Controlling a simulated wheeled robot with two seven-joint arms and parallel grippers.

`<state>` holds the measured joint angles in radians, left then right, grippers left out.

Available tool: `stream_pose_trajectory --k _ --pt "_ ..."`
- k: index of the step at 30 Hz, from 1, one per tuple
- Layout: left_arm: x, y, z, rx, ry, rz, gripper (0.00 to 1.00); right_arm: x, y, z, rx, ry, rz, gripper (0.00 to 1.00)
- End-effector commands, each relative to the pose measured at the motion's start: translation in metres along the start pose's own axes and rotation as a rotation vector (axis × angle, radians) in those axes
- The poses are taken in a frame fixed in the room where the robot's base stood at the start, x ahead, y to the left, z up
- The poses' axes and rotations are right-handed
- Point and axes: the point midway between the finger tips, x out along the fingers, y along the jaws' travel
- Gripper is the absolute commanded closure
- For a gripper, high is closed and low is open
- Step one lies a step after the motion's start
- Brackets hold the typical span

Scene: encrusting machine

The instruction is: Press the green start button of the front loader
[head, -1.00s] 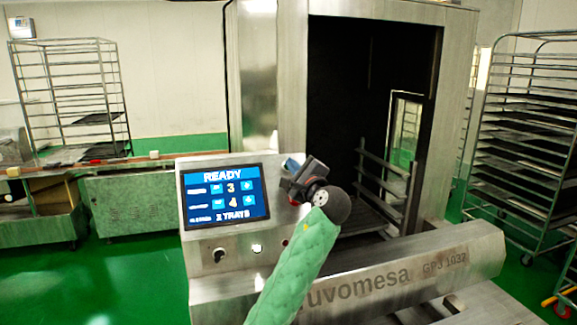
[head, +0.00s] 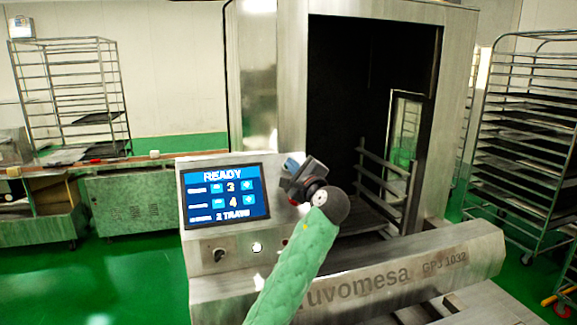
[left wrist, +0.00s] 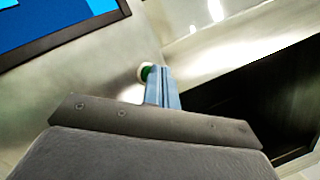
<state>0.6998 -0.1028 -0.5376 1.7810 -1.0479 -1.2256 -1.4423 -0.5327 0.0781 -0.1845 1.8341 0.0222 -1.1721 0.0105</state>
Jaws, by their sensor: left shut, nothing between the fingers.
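The front loader's control panel (head: 284,235) is a steel box with a blue screen (head: 224,196) reading READY. In the left wrist view, the green start button (left wrist: 146,72) with a pale ring shows on the steel face, right at the tips of my left gripper (left wrist: 164,74) and partly covered by them. I cannot tell whether they touch it. In the head view, my left gripper (head: 292,163) is at the panel's upper right, beside the screen; the button is hidden there. The gripper is shut and empty. My right gripper is not in view.
A black knob (head: 219,255) and a small pale button (head: 256,248) sit below the screen. The loader's dark opening (head: 345,100) is behind my arm. A rack of trays (head: 525,140) stands at the right, another rack (head: 70,90) at the back left. Green floor is clear at left.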

Motion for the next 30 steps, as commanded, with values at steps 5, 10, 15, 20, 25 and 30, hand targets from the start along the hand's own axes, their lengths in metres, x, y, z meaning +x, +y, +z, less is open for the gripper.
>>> stream_pose_trajectory --k 5,10,15,20,25,30 --pt "0.002 0.001 -0.001 0.001 0.000 0.001 1.00 0.000 0.000 0.000 0.000 0.000 0.000 0.64" --pt "0.002 0.002 -0.002 0.001 0.000 0.001 1.00 0.000 0.000 0.000 0.000 0.000 0.000 0.64" --pt "0.002 0.002 -0.001 0.001 0.000 0.001 1.00 -0.001 0.002 0.001 -0.002 0.001 0.003 0.64" --pt "-0.001 -0.001 0.001 0.001 0.001 0.001 1.00 -0.004 0.002 0.000 -0.002 0.001 0.002 0.64" --pt "-0.006 -0.005 0.005 0.001 0.001 0.001 1.00 -0.009 0.001 -0.002 -0.001 0.001 0.001 0.64" --pt "-0.009 -0.006 0.006 0.002 0.000 0.001 1.00 -0.011 0.000 -0.002 -0.001 0.001 0.001 0.64"
